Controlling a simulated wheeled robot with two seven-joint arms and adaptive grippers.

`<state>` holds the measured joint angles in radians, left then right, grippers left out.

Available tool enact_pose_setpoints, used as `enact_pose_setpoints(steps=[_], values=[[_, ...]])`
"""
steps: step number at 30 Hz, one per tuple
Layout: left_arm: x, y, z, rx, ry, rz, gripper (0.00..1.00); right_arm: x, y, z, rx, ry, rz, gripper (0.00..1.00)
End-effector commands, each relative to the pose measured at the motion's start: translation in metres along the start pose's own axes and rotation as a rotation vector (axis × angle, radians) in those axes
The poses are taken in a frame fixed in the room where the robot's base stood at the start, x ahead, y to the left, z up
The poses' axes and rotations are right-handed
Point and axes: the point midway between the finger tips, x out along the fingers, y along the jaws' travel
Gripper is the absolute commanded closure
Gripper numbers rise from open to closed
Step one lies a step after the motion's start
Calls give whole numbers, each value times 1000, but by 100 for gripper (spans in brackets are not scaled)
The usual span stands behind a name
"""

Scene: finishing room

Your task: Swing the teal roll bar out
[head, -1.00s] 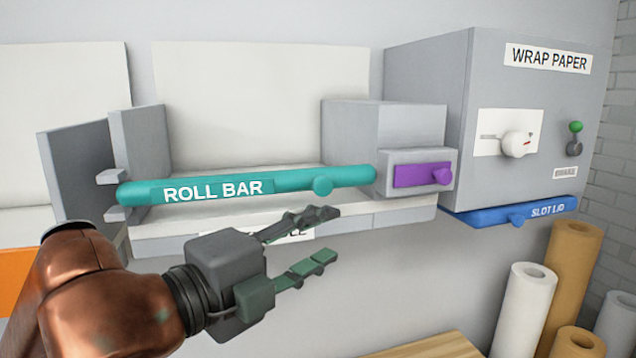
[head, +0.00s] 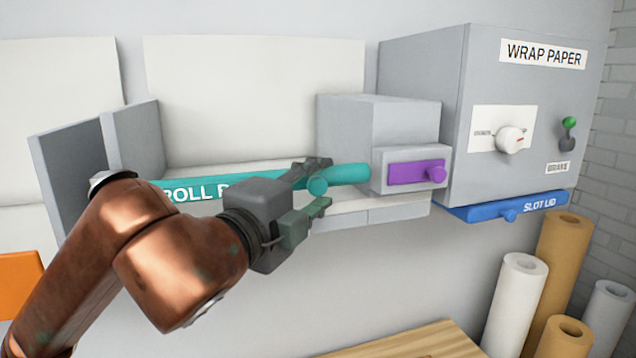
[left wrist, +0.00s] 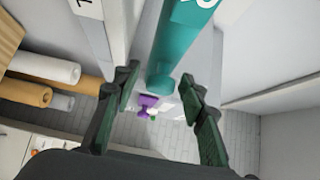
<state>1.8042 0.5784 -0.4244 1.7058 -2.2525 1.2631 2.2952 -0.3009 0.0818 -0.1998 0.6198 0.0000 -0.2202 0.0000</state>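The teal roll bar (head: 350,175) runs across the front of the grey holder. My left arm hides much of its left part and label. A round teal knob (head: 317,186) sticks out of the bar right of its middle. My left gripper (head: 319,185) is open at the knob, one finger above it and one below. In the left wrist view, the teal bar (left wrist: 186,35) comes down between the two spread fingers (left wrist: 160,88), with gaps on both sides. My right gripper is not in view.
A purple latch (head: 415,172) sits just right of the bar's end. The grey wrap paper box (head: 425,75), with a blue slot lid (head: 480,210), stands further right. Paper rolls (head: 515,300) stand below it. The wall below the bar is clear.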

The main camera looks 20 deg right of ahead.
Motion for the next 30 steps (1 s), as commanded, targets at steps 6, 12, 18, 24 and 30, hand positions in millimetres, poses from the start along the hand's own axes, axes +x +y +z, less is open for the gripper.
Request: enact_pose_setpoints(steps=[6, 12, 18, 24, 30], values=[[0, 0, 0, 0, 1, 0, 63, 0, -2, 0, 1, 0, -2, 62], [0, 0, 0, 0, 1, 0, 76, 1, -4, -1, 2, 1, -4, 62], [0, 1, 0, 0, 1, 1, 90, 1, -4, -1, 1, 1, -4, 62], [0, 1, 0, 0, 1, 1, 100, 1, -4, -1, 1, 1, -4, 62], [0, 1, 0, 0, 1, 2, 100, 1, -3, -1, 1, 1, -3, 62]])
